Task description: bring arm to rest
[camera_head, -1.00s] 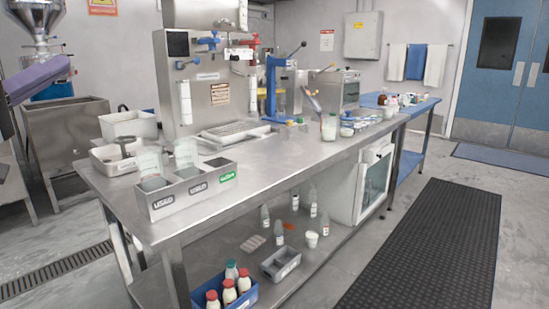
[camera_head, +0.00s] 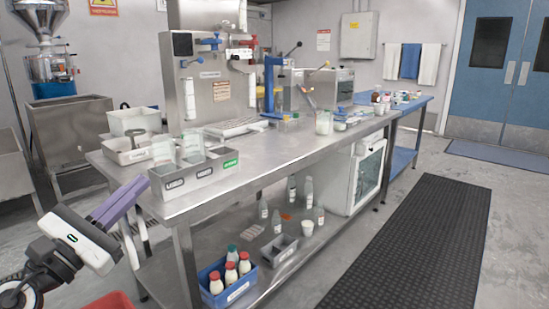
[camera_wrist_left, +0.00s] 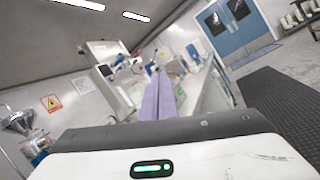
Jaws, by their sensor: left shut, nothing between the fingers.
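My left gripper (camera_head: 138,183) is at the lower left of the head view, with a white body and purple fingers. The fingers are shut together with nothing between them. They point up and right toward the near left end of the steel table (camera_head: 250,178), beside and in front of it. In the left wrist view the purple fingers (camera_wrist_left: 158,96) lie side by side, pointing at the bench area. My right gripper is in neither view.
On the table's near left end stands a grey divided bin (camera_head: 193,180) with labels. A blue crate of bottles (camera_head: 240,289) sits on the lower shelf. A red container (camera_head: 110,301) shows at the bottom edge. The black floor mat (camera_head: 415,240) is clear.

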